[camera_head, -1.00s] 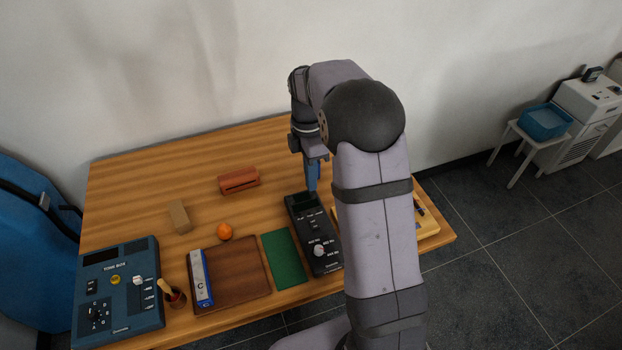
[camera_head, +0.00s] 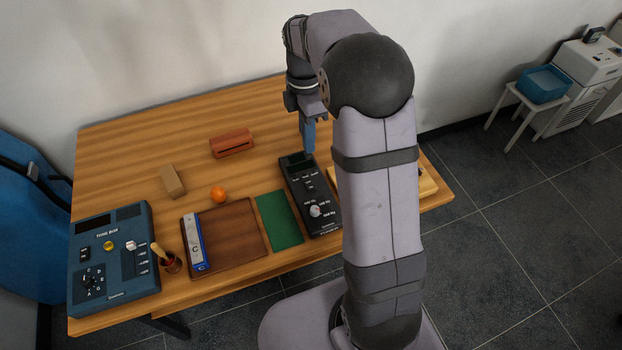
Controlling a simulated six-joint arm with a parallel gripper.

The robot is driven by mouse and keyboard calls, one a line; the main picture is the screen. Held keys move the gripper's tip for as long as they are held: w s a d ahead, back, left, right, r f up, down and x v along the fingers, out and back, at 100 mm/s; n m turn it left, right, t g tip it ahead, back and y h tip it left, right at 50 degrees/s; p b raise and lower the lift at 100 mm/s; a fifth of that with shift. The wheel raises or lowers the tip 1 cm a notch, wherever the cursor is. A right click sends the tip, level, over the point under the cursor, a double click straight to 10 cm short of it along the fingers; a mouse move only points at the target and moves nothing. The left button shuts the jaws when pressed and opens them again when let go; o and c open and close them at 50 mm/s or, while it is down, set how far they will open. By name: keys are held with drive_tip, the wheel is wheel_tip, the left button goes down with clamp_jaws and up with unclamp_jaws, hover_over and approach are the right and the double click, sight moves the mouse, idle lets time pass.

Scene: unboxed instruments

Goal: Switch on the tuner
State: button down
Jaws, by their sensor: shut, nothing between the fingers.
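The tuner looks to be the black slim box (camera_head: 318,213) on the right half of the table. It has a dark screen at its far end, small buttons below that, and a pale knob (camera_head: 315,211) near its front end. Its labels are too small to read surely. My gripper (camera_head: 309,148) is shut and empty, pointing down at the tuner's far end, by the screen. I cannot tell whether the fingertips touch it. My arm hides the area right of the tuner.
A blue tone box (camera_head: 115,262) stands at the front left. A brown tray (camera_head: 235,240) with a blue-and-white box, a green mat (camera_head: 279,220), an orange ball (camera_head: 218,194), a red block (camera_head: 232,143) and a tan block (camera_head: 173,181) lie around. The table's back is clear.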

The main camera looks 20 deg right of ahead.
sight(312, 189)
drive_tip(key=f+p, duration=0.1)
drive_tip(key=f, duration=0.3)
drive_tip(key=s+f+p, duration=0.1)
drive_tip(key=f, duration=0.4)
drive_tip(key=f+p, duration=0.2)
drive_tip(key=f, duration=0.3)
drive_tip(key=shift+s, duration=0.35)
drive_tip(key=shift+s+f, duration=0.15)
drive_tip(key=shift+f, duration=0.05)
drive_tip(key=shift+w, duration=0.2)
